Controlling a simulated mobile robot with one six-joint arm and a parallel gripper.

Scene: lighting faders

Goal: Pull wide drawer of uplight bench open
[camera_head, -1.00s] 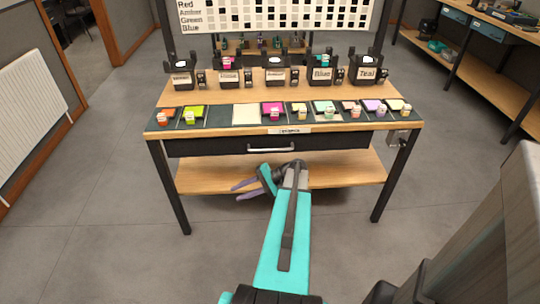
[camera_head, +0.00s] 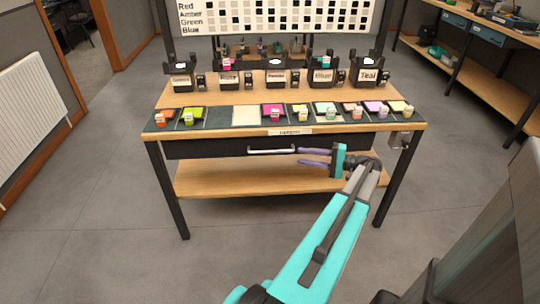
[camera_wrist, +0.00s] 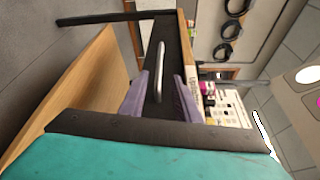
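The bench (camera_head: 300,128) has a wide dark drawer (camera_head: 220,147) under its top, which looks shut. A silver bar handle (camera_head: 271,151) is on the middle of the drawer front. In the wrist view the handle (camera_wrist: 160,68) stands ahead, in line with the gap between the fingers. My gripper (camera_head: 312,157) is to the right of the handle, with its purple fingers pointing left along the drawer front. The fingers are apart and nothing is between them. In the wrist view my gripper (camera_wrist: 158,98) also shows open. The head view does not show whether the fingertips touch the handle.
The bench top carries several coloured swatches and small blocks, with labelled bins (camera_head: 275,79) behind. A lower shelf (camera_head: 240,182) lies under the drawer. A grey box (camera_head: 401,140) is at the bench's right end. The floor in front is clear.

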